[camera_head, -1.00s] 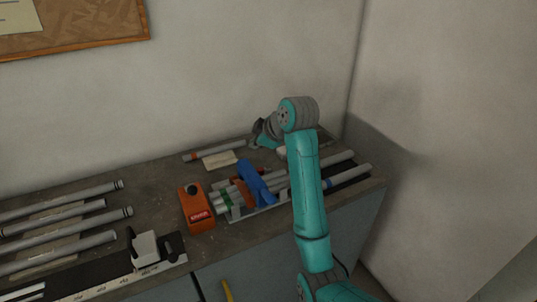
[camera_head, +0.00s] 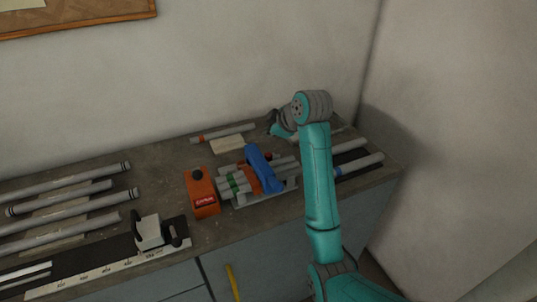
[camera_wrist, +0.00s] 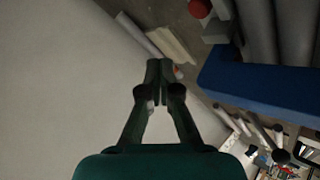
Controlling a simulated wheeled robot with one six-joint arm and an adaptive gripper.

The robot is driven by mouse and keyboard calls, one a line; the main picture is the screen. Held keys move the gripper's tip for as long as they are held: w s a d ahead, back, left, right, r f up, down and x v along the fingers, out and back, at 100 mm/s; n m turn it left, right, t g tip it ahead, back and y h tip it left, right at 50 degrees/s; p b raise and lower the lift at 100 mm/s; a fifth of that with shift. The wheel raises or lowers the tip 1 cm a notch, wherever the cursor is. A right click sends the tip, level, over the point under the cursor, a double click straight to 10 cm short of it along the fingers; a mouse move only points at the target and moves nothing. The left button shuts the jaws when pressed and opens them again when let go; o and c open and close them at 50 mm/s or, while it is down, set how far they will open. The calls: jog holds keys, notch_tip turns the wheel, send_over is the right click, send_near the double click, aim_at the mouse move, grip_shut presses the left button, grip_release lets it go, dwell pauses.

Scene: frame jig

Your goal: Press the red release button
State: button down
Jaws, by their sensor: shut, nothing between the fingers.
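A small red round cap (camera_wrist: 200,8), which looks like the release button, shows at the top edge of the wrist view. In the head view a small red spot (camera_head: 268,156) shows on the jig, beside the blue clamp bar (camera_head: 262,170). The blue bar (camera_wrist: 255,85) lies across grey tubes in the wrist view. My gripper (camera_wrist: 159,68) is shut and empty, its tips apart from the red cap. In the head view my gripper (camera_head: 276,122) is beyond the jig near the wall, partly hidden by my arm.
An orange box (camera_head: 202,195) with a black knob stands left of the jig. A loose tube (camera_head: 223,133) and a pale pad (camera_head: 227,145) lie behind. Several tubes (camera_head: 70,205) and a ruler stop (camera_head: 150,232) are at left. The wall is close behind.

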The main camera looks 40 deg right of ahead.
aim_at(269, 155)
jog(key=shift+f, duration=2.65)
jog(key=shift+f, duration=0.15)
jog(key=shift+f, duration=0.25)
jog(key=shift+f, duration=0.55)
dwell(0.3)
jog(key=shift+r, duration=0.95)
jog(key=shift+r, duration=0.1)
jog(key=shift+r, duration=2.4)
jog(key=shift+f, duration=0.1)
